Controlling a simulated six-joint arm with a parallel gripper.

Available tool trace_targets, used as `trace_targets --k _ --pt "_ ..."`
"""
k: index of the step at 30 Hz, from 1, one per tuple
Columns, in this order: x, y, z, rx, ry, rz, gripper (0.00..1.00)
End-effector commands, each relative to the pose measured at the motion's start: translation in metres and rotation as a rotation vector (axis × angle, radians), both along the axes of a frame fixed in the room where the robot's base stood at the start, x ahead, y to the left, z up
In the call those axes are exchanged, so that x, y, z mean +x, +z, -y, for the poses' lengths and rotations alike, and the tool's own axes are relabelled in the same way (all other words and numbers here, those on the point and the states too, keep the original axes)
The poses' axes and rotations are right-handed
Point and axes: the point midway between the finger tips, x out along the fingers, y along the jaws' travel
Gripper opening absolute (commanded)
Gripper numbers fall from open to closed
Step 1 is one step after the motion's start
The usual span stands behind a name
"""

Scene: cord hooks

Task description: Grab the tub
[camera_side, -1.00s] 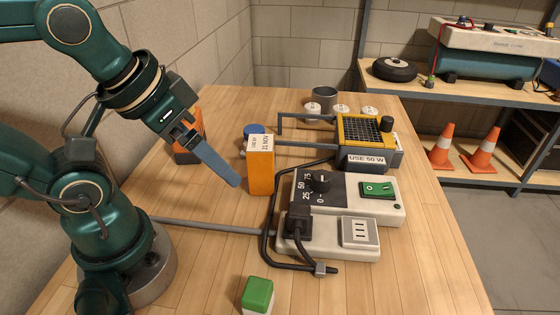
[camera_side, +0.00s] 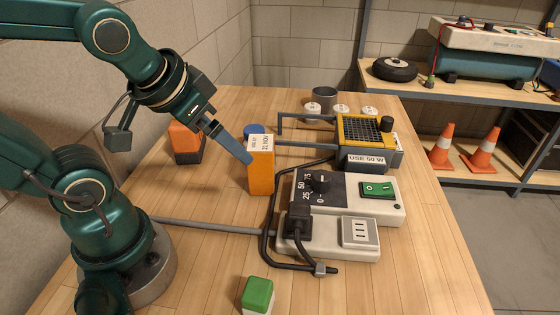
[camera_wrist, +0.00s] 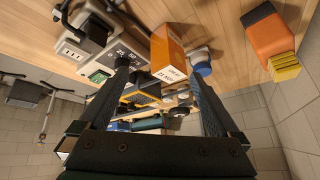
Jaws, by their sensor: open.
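A small round tub with a blue lid (camera_side: 254,129) stands on the bench, partly hidden behind an orange box. In the wrist view the tub (camera_wrist: 201,62) shows its blue side and pale end, close to my right-hand finger. My gripper (camera_side: 248,160) points down and right, with its fingertip end at the left face of the orange box in the side view. Whether it touches the box I cannot tell. In the wrist view my gripper (camera_wrist: 161,74) has its fingers wide apart, with nothing held between them.
The orange box (camera_side: 261,172) with a white label stands upright just in front of the tub. A black and orange block (camera_side: 186,142) is at the left. A dial unit (camera_side: 335,190), a cord, a yellow-framed heater (camera_side: 368,131) and a grey cup (camera_side: 324,97) crowd the right and back.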

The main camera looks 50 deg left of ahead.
Motion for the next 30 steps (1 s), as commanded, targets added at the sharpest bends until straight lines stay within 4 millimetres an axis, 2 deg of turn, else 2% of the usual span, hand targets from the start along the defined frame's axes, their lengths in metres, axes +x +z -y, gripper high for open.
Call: trace_targets --k 3,6,9,15,19,24,30 --pt "0.037 -0.006 -0.045 0.102 0.071 0.051 0.98" --pt "0.063 -0.012 -0.079 0.177 0.088 0.104 0.98" --pt "0.084 -0.022 -0.108 0.223 0.079 0.15 0.98" --pt "0.11 -0.052 -0.147 0.225 0.017 0.24 0.98" --pt "0.117 -0.074 -0.159 0.165 -0.033 0.308 0.98" --pt "0.117 -0.095 -0.16 0.058 -0.077 0.4 0.98" --pt "0.112 -0.105 -0.155 -0.045 -0.103 0.483 0.98"
